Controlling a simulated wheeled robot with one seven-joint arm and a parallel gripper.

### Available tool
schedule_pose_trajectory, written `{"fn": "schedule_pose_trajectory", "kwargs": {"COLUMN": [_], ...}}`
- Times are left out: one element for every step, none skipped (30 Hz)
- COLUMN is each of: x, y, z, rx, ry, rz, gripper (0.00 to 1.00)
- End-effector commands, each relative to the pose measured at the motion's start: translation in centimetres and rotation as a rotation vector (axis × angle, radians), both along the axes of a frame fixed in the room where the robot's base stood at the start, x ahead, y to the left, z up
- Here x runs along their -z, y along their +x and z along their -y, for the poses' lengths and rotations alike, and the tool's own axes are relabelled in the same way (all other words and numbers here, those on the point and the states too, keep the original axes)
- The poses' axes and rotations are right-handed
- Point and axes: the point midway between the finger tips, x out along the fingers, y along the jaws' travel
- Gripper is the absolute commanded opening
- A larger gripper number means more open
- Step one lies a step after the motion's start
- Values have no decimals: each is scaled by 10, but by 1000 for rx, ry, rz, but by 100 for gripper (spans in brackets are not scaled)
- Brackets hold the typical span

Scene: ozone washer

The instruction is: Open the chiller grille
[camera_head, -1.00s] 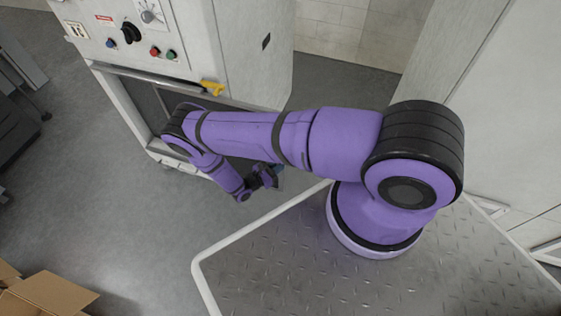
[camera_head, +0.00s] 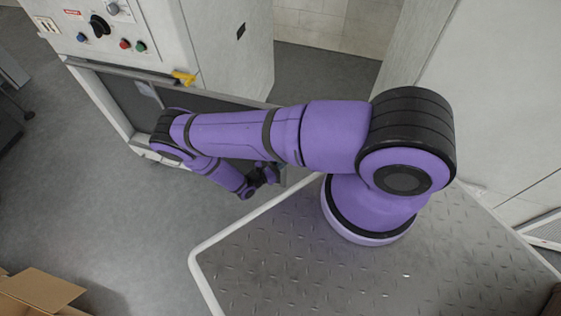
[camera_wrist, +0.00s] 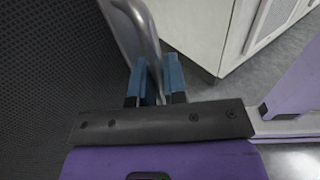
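The chiller grille (camera_head: 232,102) is a dark mesh panel below the control panel of a white machine. In the head view it stands out at an angle from the machine front, partly hidden by my arm. In the wrist view its mesh (camera_wrist: 50,80) fills the left side. A curved metal handle (camera_wrist: 138,28) on it runs down between the blue fingers of my gripper (camera_wrist: 157,82). The fingers sit close on both sides of the handle and appear shut on it. In the head view my gripper (camera_head: 262,176) is small, near the grille's outer edge.
The machine (camera_head: 170,40) has knobs, coloured buttons and a yellow piece (camera_head: 184,77) at its front edge. A pale cabinet (camera_wrist: 195,25) stands beyond the handle. Cardboard boxes (camera_head: 40,292) lie at lower left. The grey floor between is clear.

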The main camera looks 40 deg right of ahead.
Motion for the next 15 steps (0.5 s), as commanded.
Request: {"fn": "schedule_pose_trajectory", "kwargs": {"x": [0,0,0,0,0,0,0,0,0,0,0,0,0,0,0], "y": [-1,-1,-1,0,0,0,0,0,0,0,0,0,0,0,0], "z": [-1,-1,-1,-1,-1,0,0,0,-1,-1,-2,-5,-7,-10,-16], "rx": [1,0,0,0,0,0,0,0,0,0,0,-1,-1,-2,-2], "ry": [0,0,0,0,0,0,0,0,0,1,1,1,1,1,2], "rz": [-1,-1,-1,-1,-1,-1,0,0,0,0,0,0,0,0,1], "gripper": [22,22,22,22,22,22,22,22,22,22,22,22,22,22,22]}}
